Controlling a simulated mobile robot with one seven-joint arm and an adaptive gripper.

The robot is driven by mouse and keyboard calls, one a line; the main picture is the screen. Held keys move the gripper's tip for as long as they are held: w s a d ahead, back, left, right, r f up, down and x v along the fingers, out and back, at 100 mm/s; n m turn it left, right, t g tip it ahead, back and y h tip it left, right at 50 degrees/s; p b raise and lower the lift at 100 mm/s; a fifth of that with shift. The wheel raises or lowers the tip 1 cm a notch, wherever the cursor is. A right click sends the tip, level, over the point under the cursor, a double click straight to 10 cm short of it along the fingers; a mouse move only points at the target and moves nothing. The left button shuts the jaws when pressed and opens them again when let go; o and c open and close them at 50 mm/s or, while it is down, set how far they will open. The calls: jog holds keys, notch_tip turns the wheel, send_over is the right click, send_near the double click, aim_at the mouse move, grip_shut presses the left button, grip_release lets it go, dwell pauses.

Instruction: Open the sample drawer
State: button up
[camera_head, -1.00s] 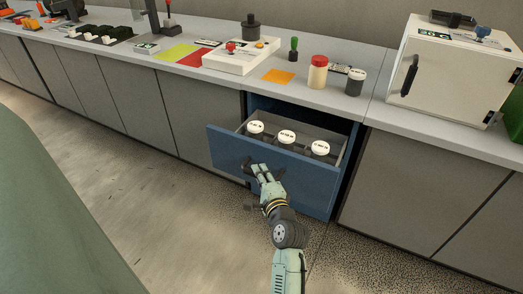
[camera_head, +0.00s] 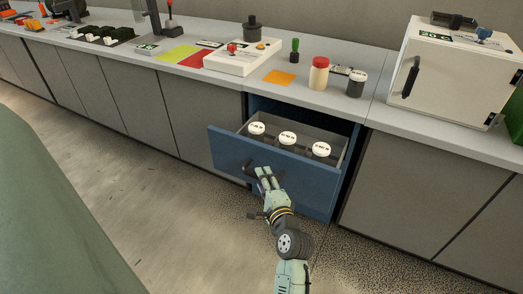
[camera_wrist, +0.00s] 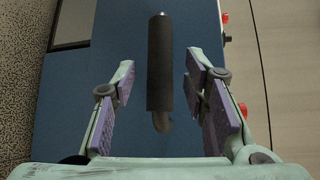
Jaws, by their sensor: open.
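The blue sample drawer (camera_head: 290,178) stands pulled out from the counter in the head view. Three jars with white lids (camera_head: 287,138) sit in a row inside it. Its front panel (camera_wrist: 110,110) fills the middle of the wrist view, with the dark bar handle (camera_wrist: 160,65) on it. My gripper (camera_head: 264,172) is in front of the drawer face, by the handle. In the wrist view my gripper (camera_wrist: 160,85) is open, with one purple-padded finger on each side of the handle and a gap on both sides. The handle's far end reaches beyond the fingertips.
The grey counter (camera_head: 215,80) above holds a white control box (camera_head: 240,56), a red-capped jar (camera_head: 319,74), a black-capped jar (camera_head: 356,83) and a white cabinet (camera_head: 450,75). Closed grey cupboards (camera_head: 420,185) flank the drawer. The floor (camera_head: 170,225) at front left is clear.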

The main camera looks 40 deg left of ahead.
jog(key=v, duration=0.5)
dwell(0.4)
